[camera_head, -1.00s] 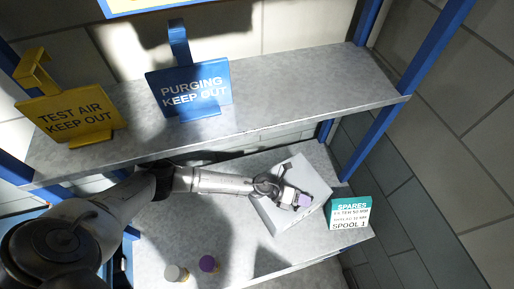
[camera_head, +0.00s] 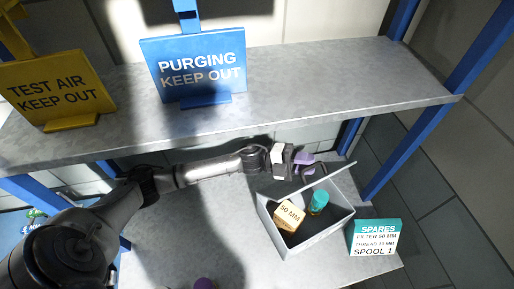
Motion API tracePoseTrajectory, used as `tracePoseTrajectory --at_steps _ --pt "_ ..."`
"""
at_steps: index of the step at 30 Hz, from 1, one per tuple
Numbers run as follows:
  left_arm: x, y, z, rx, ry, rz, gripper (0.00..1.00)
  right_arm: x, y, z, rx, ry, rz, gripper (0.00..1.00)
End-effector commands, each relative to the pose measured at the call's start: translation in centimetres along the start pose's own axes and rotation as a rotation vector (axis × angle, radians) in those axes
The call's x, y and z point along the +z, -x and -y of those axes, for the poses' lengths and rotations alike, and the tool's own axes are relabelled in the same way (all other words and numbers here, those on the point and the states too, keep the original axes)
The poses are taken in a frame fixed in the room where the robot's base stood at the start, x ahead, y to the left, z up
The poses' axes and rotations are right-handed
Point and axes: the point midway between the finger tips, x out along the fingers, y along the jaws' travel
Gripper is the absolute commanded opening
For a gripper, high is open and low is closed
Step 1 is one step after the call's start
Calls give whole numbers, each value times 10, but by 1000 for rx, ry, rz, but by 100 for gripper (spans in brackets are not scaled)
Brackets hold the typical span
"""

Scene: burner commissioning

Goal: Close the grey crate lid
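The grey crate (camera_head: 322,236) stands on the lower shelf with its inside showing. Its grey lid (camera_head: 338,176) is raised at the back and seen nearly edge-on. A tan box marked 50 MM (camera_head: 289,214) and a teal-topped cylinder (camera_head: 319,201) are inside. My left gripper (camera_head: 314,168) is behind the crate's back edge, close to the raised lid. A purple part (camera_head: 304,159) shows at the gripper; I cannot tell whether it belongs to the gripper. Whether the fingers are apart or touch the lid is unclear. My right gripper is not in view.
The upper shelf (camera_head: 340,80) overhangs behind my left arm and carries a blue PURGING sign (camera_head: 200,62) and a yellow TEST AIR sign (camera_head: 55,88). A SPARES card (camera_head: 375,237) stands right of the crate. A purple cap (camera_head: 204,284) is at the bottom edge.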

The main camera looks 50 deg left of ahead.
Motion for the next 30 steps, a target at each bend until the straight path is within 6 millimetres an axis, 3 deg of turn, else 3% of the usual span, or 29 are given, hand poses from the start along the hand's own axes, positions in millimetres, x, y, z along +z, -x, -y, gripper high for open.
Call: tracePoseTrajectory --at_steps 9,18,23,30 --pt "37 38 29 -232 224 -5 23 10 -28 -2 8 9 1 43" --pt "76 78 44 -448 439 -9 23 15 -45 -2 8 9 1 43" --pt "97 99 44 -564 553 -11 23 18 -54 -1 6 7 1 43" --pt "89 136 22 -553 547 -10 23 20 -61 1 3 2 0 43"
